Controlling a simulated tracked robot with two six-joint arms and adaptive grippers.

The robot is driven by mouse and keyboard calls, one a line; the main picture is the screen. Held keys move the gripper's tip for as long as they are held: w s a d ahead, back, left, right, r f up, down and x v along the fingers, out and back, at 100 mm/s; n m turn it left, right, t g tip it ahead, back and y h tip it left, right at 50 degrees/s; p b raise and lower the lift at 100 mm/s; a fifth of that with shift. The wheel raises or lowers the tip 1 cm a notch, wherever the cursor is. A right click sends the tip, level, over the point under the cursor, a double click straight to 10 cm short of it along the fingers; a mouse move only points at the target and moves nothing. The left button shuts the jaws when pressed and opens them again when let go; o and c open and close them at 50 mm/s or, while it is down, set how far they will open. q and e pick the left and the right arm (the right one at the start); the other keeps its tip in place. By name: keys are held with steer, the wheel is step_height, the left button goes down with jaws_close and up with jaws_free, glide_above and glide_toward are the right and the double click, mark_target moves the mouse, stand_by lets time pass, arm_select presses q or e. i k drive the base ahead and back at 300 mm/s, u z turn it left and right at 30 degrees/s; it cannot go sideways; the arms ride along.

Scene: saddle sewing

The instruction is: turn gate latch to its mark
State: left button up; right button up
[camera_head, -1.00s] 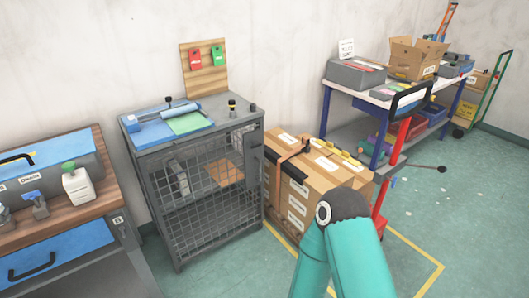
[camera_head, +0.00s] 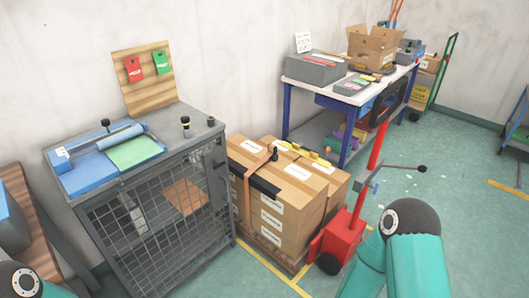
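A grey cabinet (camera_head: 130,172) with a wire mesh gate (camera_head: 150,232) stands left of the middle. A dark upright fitting (camera_head: 217,168) at the gate's right edge may be the gate latch; it is too small to tell its turn or see a mark. A black and yellow knob (camera_head: 186,126) and a small dark knob (camera_head: 211,121) are on the cabinet top. Teal links of my arms show at the bottom left and bottom right, apart from the cabinet. Neither gripper is in view.
Strapped cardboard boxes (camera_head: 290,200) stand close right of the cabinet, with a red jack (camera_head: 343,238) beside them. A white-topped workbench (camera_head: 375,95) is behind. A wooden bench edge (camera_head: 38,225) is at left. Green floor (camera_head: 470,225) is open at right.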

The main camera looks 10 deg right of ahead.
mark_target(218, 164)
steer(key=z, duration=0.05)
steer(key=i, duration=1.5)
steer(key=u, duration=0.55)
